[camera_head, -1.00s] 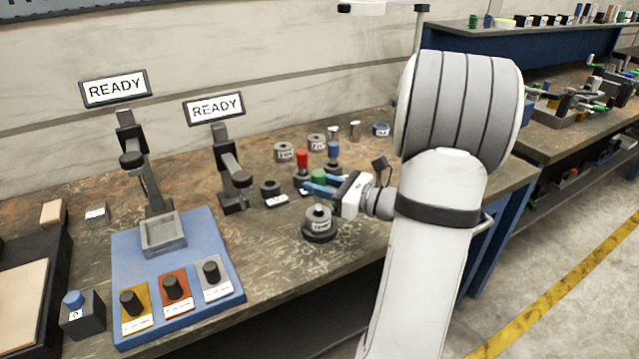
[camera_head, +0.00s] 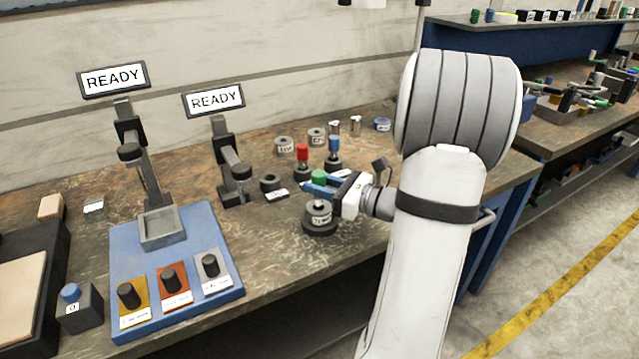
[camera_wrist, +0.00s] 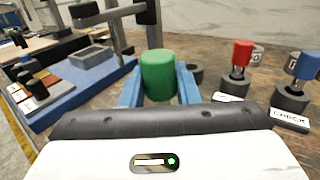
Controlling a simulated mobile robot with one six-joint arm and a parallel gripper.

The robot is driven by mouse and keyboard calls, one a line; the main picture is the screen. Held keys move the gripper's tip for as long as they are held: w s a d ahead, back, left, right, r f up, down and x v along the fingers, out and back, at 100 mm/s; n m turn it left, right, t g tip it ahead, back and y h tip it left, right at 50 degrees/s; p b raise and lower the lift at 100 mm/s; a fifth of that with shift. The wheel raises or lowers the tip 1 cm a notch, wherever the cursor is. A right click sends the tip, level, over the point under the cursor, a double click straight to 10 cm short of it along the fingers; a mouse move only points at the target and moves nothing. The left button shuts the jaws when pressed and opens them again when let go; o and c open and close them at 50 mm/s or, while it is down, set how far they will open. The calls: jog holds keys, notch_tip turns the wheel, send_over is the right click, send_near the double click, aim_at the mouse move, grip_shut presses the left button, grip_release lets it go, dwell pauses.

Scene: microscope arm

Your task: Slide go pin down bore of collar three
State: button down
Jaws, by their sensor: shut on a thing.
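The green-topped pin (camera_head: 318,176) stands upright between the blue fingers of my gripper (camera_head: 319,185). My gripper is shut on it. In the wrist view the green top (camera_wrist: 158,74) is between both fingertips (camera_wrist: 159,92); its lower end is hidden, so I cannot tell whether it sits in a holder. A grey collar (camera_head: 319,208) with a white label sits on a round black base (camera_head: 319,230), just in front of my gripper in the head view. The label is too small to read surely. Two other grey collars (camera_head: 284,145) (camera_head: 317,137) stand farther back.
A red-topped pin (camera_head: 302,152) and a blue-topped pin (camera_head: 334,145) stand in black holders close behind my gripper. A dark ring (camera_head: 270,183) lies to the left. Two microscope-like stands (camera_head: 144,170) (camera_head: 228,165) and a blue board (camera_head: 195,240) are farther left.

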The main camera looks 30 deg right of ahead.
aim_at(320, 210)
jog(key=shift+f+b, duration=1.25)
jog(key=shift+f, duration=0.55)
jog(key=c, duration=1)
grip_release()
jog(key=v, duration=0.7)
jog(key=shift+s+d+p, duration=0.25)
jog(key=shift+s+p, duration=0.05)
jog(key=shift+s, duration=0.05)
jog(key=shift+s, duration=0.1)
